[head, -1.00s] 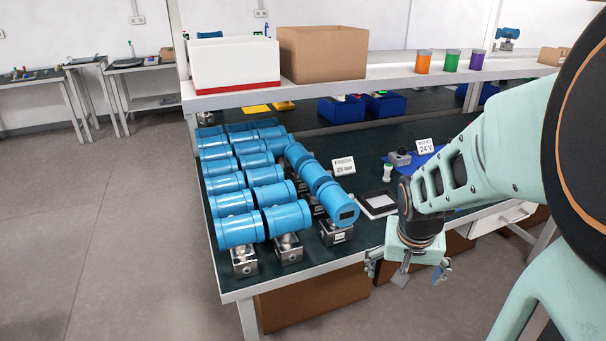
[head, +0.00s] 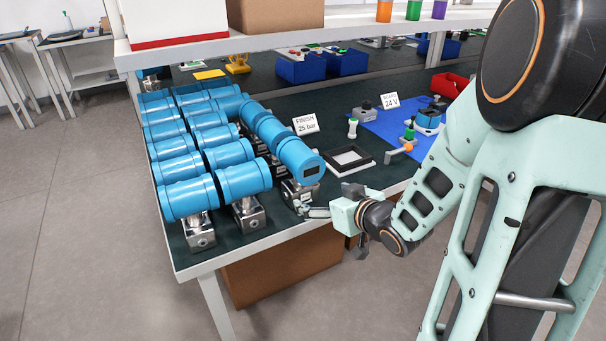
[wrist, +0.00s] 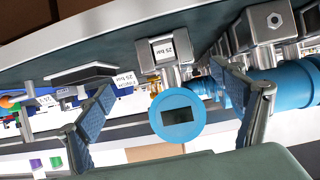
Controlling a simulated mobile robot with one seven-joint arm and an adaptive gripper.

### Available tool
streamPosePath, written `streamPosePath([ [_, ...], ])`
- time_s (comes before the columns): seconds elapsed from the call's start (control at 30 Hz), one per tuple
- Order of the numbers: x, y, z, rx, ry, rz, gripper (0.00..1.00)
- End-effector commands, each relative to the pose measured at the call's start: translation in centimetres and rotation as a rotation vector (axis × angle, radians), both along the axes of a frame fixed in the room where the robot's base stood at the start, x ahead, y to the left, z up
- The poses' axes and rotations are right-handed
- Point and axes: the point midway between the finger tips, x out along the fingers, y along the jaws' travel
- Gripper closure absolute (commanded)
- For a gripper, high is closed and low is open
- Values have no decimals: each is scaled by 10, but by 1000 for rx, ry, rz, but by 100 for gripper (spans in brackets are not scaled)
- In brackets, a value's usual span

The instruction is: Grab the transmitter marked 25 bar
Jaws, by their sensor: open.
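A blue transmitter (head: 299,162) with a dark display and a metal base stands upright at the front of the rightmost row on the bench. In the wrist view this transmitter (wrist: 177,115) shows its round display face, and the label on its base reads 25 bar (wrist: 170,48). My gripper (head: 318,211) is at the bench's front edge, just in front of this base. In the wrist view my gripper (wrist: 163,84) is open and empty, one finger on each side of the transmitter. I cannot tell whether a finger touches it.
Several blue transmitters (head: 188,197) stand close on the left. A "FINISH 25 bar" sign (head: 305,124) stands behind the row. A black-framed pad (head: 349,160) and a blue mat (head: 395,128) lie to the right. A shelf (head: 250,40) with boxes overhangs the bench.

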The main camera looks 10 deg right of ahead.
Motion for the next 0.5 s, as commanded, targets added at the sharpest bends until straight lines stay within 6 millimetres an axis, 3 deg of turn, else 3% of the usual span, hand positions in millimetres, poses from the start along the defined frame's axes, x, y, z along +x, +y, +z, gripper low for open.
streamPosePath([
  [0.17,4,12,2,30,-43,32,13],
  [0.5,46,26,-16,30,-43,34,13],
])
